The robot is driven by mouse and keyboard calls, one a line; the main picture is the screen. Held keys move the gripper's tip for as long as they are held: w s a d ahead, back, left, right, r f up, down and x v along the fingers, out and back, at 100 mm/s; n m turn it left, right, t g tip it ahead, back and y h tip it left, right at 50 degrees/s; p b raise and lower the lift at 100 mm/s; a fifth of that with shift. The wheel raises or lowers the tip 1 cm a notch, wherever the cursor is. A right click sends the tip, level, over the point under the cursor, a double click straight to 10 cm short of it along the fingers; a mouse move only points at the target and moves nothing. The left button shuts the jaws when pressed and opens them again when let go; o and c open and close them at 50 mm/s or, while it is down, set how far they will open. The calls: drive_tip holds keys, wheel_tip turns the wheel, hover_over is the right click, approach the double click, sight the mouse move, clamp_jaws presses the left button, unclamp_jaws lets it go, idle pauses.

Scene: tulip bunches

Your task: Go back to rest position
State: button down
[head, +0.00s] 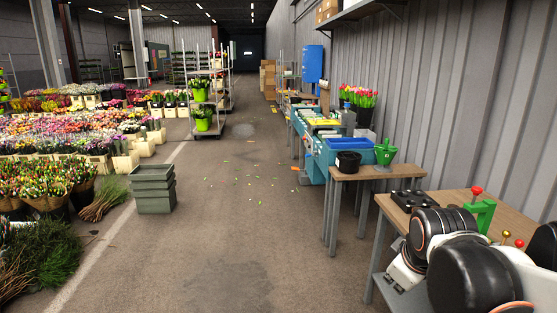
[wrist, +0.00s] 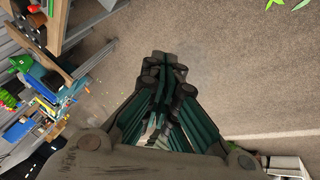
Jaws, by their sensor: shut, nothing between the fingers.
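My gripper (wrist: 165,68) is shut and empty in the wrist view, its dark fingers together over bare concrete floor. In the head view my black and white arm is folded at the lower right, over the near wooden table (head: 455,199). I cannot make out the gripper in the head view.
A small wooden table (head: 378,172) holds a black bowl (head: 348,162) and a green device (head: 386,152). Green crates (head: 153,188) are stacked on the floor left of centre. Flower displays (head: 60,140) fill the left. The middle aisle (head: 230,220) is mostly clear, with scattered leaves.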

drive_tip(key=s+a+m, duration=0.2)
drive_tip(key=s+m, duration=0.1)
drive_tip(key=s, duration=0.3)
drive_tip(key=s+a+m+t+y, duration=0.1)
drive_tip(key=s+a+m, duration=0.1)
drive_tip(key=s+m, duration=0.2)
drive_tip(key=shift+s+a, duration=0.4)
drive_tip(key=shift+s, duration=1.25)
